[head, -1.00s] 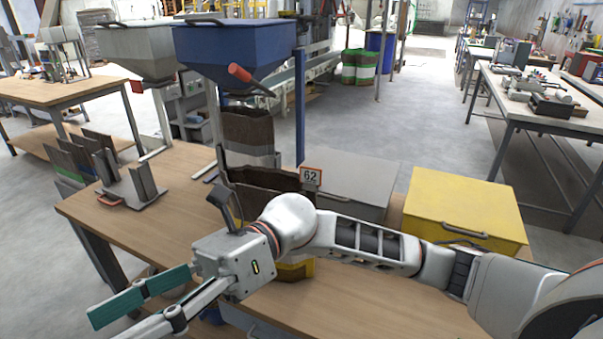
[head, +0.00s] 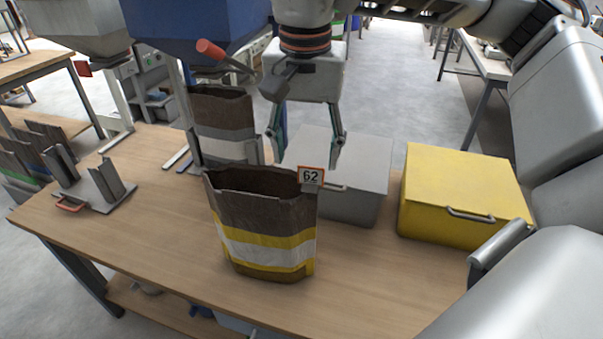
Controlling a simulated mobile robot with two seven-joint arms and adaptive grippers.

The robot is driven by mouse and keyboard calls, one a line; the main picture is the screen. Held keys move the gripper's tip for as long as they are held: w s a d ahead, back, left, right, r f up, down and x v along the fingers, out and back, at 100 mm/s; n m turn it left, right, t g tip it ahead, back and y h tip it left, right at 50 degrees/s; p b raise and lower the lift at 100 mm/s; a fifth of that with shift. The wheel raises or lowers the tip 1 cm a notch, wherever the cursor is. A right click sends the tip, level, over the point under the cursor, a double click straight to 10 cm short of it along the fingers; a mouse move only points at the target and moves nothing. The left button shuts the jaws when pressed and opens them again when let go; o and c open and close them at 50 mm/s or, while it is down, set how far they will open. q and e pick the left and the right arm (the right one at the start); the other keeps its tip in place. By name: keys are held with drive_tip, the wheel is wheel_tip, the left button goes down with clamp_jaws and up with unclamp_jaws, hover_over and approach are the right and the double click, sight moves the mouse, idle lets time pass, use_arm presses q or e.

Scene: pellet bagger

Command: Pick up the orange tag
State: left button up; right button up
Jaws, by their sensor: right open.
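The orange tag (head: 311,175), an orange-bordered white card reading 62, stands at the right end of the rim of an open brown paper bag (head: 262,248) with white and yellow bands. The bag stands upright on the wooden table. My right gripper (head: 307,160) points down with its two fingers spread open and empty. In the picture its fingertips are just above the tag, one to each side; I cannot tell how far behind or above it they are. My left gripper is not in view.
A grey lidded box (head: 362,178) is behind the bag, and a yellow lidded box (head: 462,185) is at right. A second brown bag (head: 222,115) stands under the blue hopper (head: 190,30) with its red-handled lever (head: 211,48). A metal bracket stand (head: 105,190) is at left. The front-left tabletop is clear.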

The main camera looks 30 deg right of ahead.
sight(311, 167)
drive_tip(key=shift+w+d+r, duration=0.2)
drive_tip(key=shift+d+r, duration=0.25)
drive_tip(key=shift+d, duration=0.1)
drive_tip(key=shift+w+d+f, duration=0.1)
drive_tip(key=shift+d+f, duration=0.05)
drive_tip(key=shift+d, duration=0.05)
drive_tip(key=f, duration=0.7)
drive_tip(key=shift+w+d+f, duration=0.15)
drive_tip(key=shift+w+d, duration=0.05)
drive_tip(key=shift+w, duration=0.05)
drive_tip(key=c, duration=1.2)
